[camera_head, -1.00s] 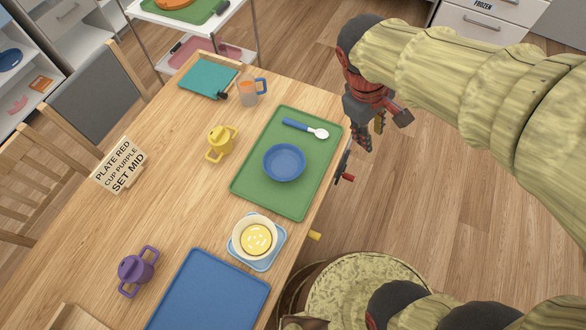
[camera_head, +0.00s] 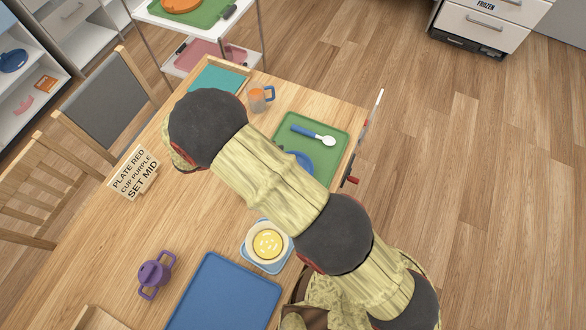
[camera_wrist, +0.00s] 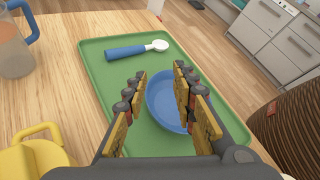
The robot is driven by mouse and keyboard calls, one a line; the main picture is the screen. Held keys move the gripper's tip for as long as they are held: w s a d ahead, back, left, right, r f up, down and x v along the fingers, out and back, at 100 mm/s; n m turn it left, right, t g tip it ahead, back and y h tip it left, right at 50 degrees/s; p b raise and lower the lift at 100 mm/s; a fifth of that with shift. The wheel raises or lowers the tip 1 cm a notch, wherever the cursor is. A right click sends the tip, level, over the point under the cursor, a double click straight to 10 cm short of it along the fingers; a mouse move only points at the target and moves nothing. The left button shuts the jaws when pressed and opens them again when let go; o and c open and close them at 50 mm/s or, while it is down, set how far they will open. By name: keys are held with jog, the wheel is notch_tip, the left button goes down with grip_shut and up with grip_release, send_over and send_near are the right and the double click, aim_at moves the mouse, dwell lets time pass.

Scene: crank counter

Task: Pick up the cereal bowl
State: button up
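A blue bowl (camera_head: 304,161) sits on the green tray (camera_head: 333,140), partly hidden by my arm in the head view. In the wrist view the blue bowl (camera_wrist: 165,108) looks empty. My gripper (camera_wrist: 160,74) is open and empty, its fingers spread above the tray and overlapping the bowl in the picture; I cannot tell if they touch it. My gripper is hidden behind my arm in the head view. A cream bowl (camera_head: 251,253) with yellow contents stands on a light blue mat (camera_head: 270,270).
A blue-handled spoon (camera_head: 312,135) lies on the green tray. A clear cup (camera_head: 258,98) stands behind it. A yellow cup (camera_wrist: 35,155) is close left of my gripper. A purple cup (camera_head: 153,275) and blue tray (camera_head: 225,295) are at the front. A sign (camera_head: 134,174) stands left.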

jog(key=a+f+n, duration=0.1)
jog(key=s+a+f+n+t, duration=0.1)
jog(key=a+f+n+t, duration=0.1)
jog(key=f, duration=0.1)
jog(key=shift+s+f+p, duration=0.1)
jog(key=shift+s+p, duration=0.2)
jog(key=shift+s, duration=0.05)
jog(key=shift+f, duration=0.25)
jog(key=shift+s+f+b+x, duration=0.1)
jog(key=shift+b+x, duration=0.1)
jog(key=shift+x, duration=1.05)
jog(key=shift+s+f+b+x, duration=0.1)
jog(key=shift+s+b+x, duration=0.1)
jog(key=shift+x, duration=1.05)
jog(key=shift+s+b+x, duration=0.1)
jog(key=shift+b+x, duration=0.1)
jog(key=shift+x, duration=1.05)
jog(key=shift+d, duration=0.15)
jog(key=shift+c, duration=1)
grip_shut()
